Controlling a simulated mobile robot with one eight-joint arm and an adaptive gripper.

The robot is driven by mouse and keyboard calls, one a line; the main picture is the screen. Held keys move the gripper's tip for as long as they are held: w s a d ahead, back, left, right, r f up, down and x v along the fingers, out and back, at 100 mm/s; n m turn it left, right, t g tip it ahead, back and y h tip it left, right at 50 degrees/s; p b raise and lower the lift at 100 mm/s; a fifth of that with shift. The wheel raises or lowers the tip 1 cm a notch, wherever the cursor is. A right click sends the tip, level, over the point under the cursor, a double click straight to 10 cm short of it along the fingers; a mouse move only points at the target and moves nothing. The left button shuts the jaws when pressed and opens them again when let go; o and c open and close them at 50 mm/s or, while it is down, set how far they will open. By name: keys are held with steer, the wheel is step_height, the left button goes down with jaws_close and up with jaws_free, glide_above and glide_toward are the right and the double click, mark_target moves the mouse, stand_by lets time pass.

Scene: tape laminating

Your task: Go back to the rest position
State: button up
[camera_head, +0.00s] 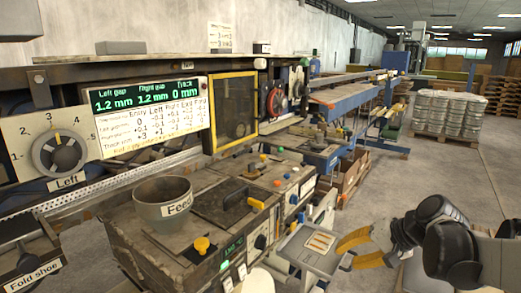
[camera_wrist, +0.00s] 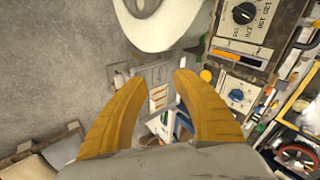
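My gripper (camera_head: 352,252) is at the lower right of the head view, with my dark arm joints behind it. Its two yellow fingers are spread apart. In the wrist view the gripper (camera_wrist: 152,82) is open, and nothing is held between the fingers. A small grey panel (camera_head: 312,247) with light strips stands just left of the fingers in the head view. In the wrist view, part of this panel (camera_wrist: 158,88) shows beyond and between the fingers, apparently farther away. Contact is not visible.
The machine has a grey bowl labelled Feed (camera_head: 164,205), a Left dial (camera_head: 60,153) and a display board (camera_head: 150,108). A white rounded object (camera_wrist: 163,22) lies above the fingers in the wrist view. Wrapped pallet goods (camera_head: 445,112) stand at the back right. Open floor (camera_head: 425,175) lies right of the machine.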

steer(key=s+a+n+h, duration=0.2)
steer(key=s+h, duration=0.1)
steer(key=s, duration=0.6)
steer(key=s+a+r+n+t+h, duration=0.1)
steer(key=s+a+n+h, duration=0.1)
steer(key=s, duration=0.8)
steer(key=shift+n+t+h, duration=0.3)
steer(key=shift+n+h, duration=0.1)
steer(key=shift+n, duration=0.1)
steer(key=shift+r, duration=0.1)
stand_by(0.4)
